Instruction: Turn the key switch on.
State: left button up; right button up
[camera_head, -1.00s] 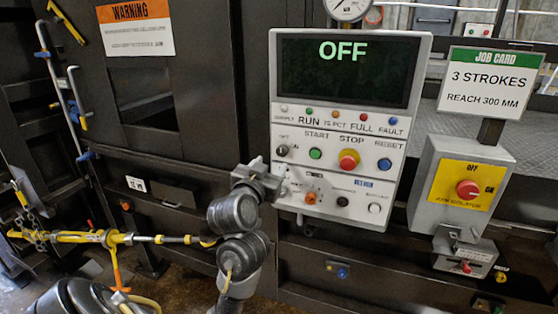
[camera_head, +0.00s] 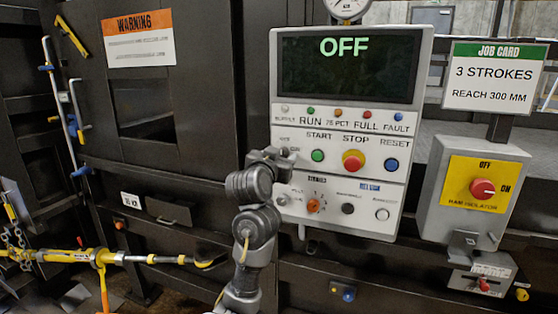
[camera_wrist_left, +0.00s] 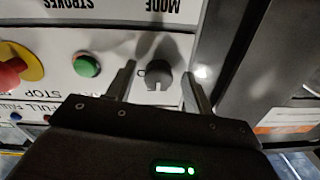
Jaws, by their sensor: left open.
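The control panel (camera_head: 408,140) faces me, and its dark screen (camera_head: 345,70) reads OFF in green. A grey round switch knob (camera_wrist_left: 160,75), which I take for the key switch, shows in the left wrist view beside the green start button (camera_wrist_left: 87,66). My left gripper (camera_wrist_left: 158,72) is open, with one finger on each side of the knob; I cannot tell whether they touch it. In the head view my left gripper (camera_head: 279,158) is at the panel's left edge and hides the switch. My right gripper is not in view.
A red-knobbed ram isolator (camera_head: 482,188) stands to the right under a job card (camera_head: 493,82).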

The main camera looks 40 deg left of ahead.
pick_arm(q)
jog(key=shift+d, duration=0.1)
jog(key=shift+c, duration=0.6)
jog(key=c, duration=0.7)
jog(key=shift+a, duration=0.2)
jog(key=shift+c, duration=0.7)
jog(key=shift+d, duration=0.2)
jog(key=shift+a+m, duration=0.1)
jog(key=shift+m, duration=1)
jog(key=m, duration=0.9)
jog(key=shift+m+p, duration=0.4)
